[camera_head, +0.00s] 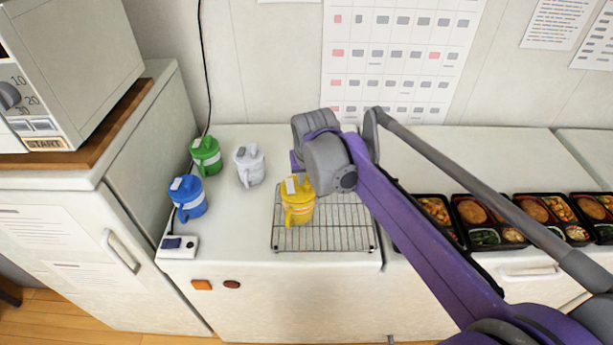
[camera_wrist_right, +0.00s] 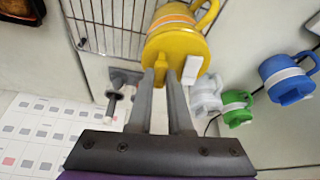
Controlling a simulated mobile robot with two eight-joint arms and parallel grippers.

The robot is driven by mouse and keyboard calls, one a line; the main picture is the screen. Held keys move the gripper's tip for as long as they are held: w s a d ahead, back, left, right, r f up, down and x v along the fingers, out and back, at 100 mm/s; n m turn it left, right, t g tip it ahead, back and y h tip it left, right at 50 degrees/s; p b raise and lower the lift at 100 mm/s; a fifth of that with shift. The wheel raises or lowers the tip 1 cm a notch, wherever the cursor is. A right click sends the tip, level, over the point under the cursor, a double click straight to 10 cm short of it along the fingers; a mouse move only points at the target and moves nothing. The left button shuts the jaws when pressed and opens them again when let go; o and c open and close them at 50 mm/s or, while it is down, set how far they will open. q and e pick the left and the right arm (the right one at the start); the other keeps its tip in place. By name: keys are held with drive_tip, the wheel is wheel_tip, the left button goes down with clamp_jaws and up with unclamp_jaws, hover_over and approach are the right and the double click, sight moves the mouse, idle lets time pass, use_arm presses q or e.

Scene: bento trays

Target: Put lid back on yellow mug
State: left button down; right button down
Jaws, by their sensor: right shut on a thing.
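The yellow mug (camera_head: 298,210) with a pale band stands upright at the left part of the wire rack. Its yellow lid (camera_head: 298,185), with a white tab, is at the mug's top; I cannot tell whether it is fully seated. In the right wrist view, my right gripper (camera_wrist_right: 161,72) is shut on the lid's small knob, and the lid (camera_wrist_right: 176,45) covers the mug's mouth. The mug's handle (camera_wrist_right: 207,14) shows beyond the lid. In the head view, my right wrist hides most of the fingers. My left gripper is not in view.
Green (camera_head: 206,156), white (camera_head: 249,166) and blue (camera_head: 187,198) lidded mugs stand on the counter to the left. The wire rack (camera_head: 340,228) is otherwise clear. A power strip (camera_head: 178,246) sits at the front left. Several bento trays (camera_head: 486,222) line the right, beyond my right arm.

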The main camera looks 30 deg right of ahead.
drive_tip(key=shift+c, duration=1.4)
unclamp_jaws()
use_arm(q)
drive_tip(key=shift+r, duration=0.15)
use_arm(e)
drive_tip(key=shift+r, duration=0.1)
drive_tip(key=shift+r+p, duration=1.35)
drive_tip(key=shift+r, duration=0.95)
drive_tip(key=shift+r+p, duration=0.55)
drive_tip(key=shift+r, duration=0.55)
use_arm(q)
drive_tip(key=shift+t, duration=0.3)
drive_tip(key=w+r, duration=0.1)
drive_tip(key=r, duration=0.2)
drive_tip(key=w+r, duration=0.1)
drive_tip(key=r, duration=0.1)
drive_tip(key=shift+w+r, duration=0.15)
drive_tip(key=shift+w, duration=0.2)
